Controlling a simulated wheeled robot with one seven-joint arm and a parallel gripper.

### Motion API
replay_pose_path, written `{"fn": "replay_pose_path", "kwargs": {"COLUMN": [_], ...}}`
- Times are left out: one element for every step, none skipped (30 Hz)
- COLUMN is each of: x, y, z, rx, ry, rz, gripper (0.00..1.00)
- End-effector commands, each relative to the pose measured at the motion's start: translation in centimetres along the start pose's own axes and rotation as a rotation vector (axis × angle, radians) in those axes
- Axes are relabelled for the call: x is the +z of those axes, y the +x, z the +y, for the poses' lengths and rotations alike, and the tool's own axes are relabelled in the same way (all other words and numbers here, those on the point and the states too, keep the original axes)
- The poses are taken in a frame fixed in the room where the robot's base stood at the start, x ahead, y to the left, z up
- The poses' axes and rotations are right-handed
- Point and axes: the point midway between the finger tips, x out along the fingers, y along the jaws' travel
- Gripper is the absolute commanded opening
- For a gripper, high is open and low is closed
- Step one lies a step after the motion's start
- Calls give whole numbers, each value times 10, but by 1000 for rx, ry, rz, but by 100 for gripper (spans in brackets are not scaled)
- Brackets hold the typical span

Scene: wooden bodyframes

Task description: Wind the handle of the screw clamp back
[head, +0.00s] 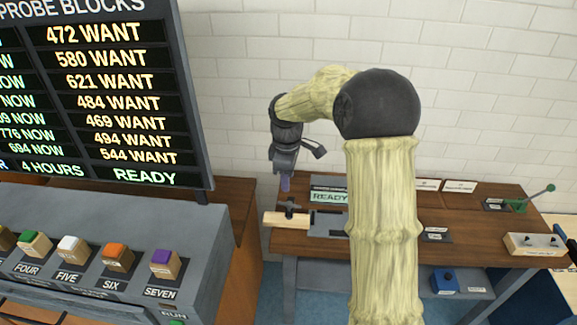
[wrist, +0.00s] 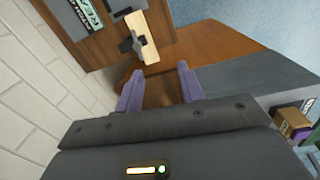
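A small dark T-shaped piece, which looks like the screw clamp's handle (head: 290,208), stands at a pale wooden bar (head: 283,219) on the left end of the brown workbench (head: 466,211). In the wrist view the dark handle (wrist: 133,44) lies across the pale bar (wrist: 148,50), beyond my fingertips. My gripper (head: 286,184) hangs just above and beside the handle in the head view. In the wrist view its two purple fingers (wrist: 160,82) are spread, with nothing between them. The clamp's screw cannot be made out clearly.
A grey fixture (head: 328,224) and a READY display (head: 327,197) sit beside the bar. A green lever (head: 536,196) and a wooden box (head: 533,244) are at the right. A console with coloured blocks (head: 116,257) and a large board (head: 110,95) stand left. My arm hides the bench's middle.

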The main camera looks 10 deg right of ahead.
Motion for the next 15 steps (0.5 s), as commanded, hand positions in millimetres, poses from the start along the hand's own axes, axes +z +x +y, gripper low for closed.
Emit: {"fn": "replay_pose_path", "kwargs": {"x": [6,10,15,20,24,30,35,41,48,53,59,66,72,78,85], "y": [-2,-3,-3,-3,-3,-3,-3,-3,-3,-2,-2,-1,0,0,2], "z": [-16,-25,-36,-45,-53,-65,-74,-83,-95,-104,-114,-126,-135,-144,-156], "rx": [12,18,27,33,38,46,51,55,62,66,70,75,77,80,82], "ry": [70,117,181,230,282,348,400,452,523,576,632,704,761,812,884], "rz": [1,4,9,14,19,27,34,41,51,60,69,82,93,103,117], "gripper": [39,39,39,39,39,39,39,39,39,39,39,39,39,39,39]}}
